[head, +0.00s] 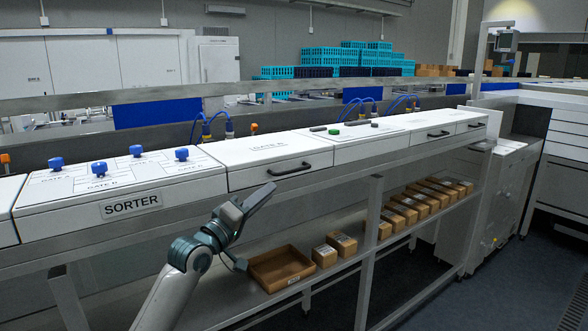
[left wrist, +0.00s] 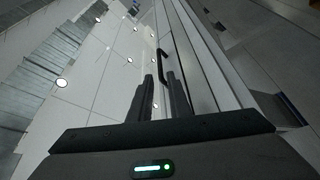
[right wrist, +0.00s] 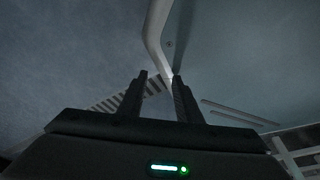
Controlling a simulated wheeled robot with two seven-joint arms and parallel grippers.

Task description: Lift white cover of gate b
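A white cover (head: 265,150) with a black bar handle (head: 290,170) on its front face forms part of the sorter's top; it lies shut. Its gate lettering is too small to read surely. To its left is a white panel (head: 75,190) with several blue knobs, also carrying gate lettering, above a SORTER label. My left gripper (head: 252,201) is in front of and below the handle, apart from it, open and empty. In the left wrist view the handle (left wrist: 162,58) shows beyond the fingers (left wrist: 160,95). My right gripper (right wrist: 159,95) shows only in its wrist view, open and empty.
Further white covers with handles (head: 438,134) continue to the right. A green knob (head: 334,132) sits on the top. Below, a shelf holds an open brown tray (head: 280,262) and several cardboard boxes (head: 325,256). A metal post (head: 370,235) stands right of my left gripper.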

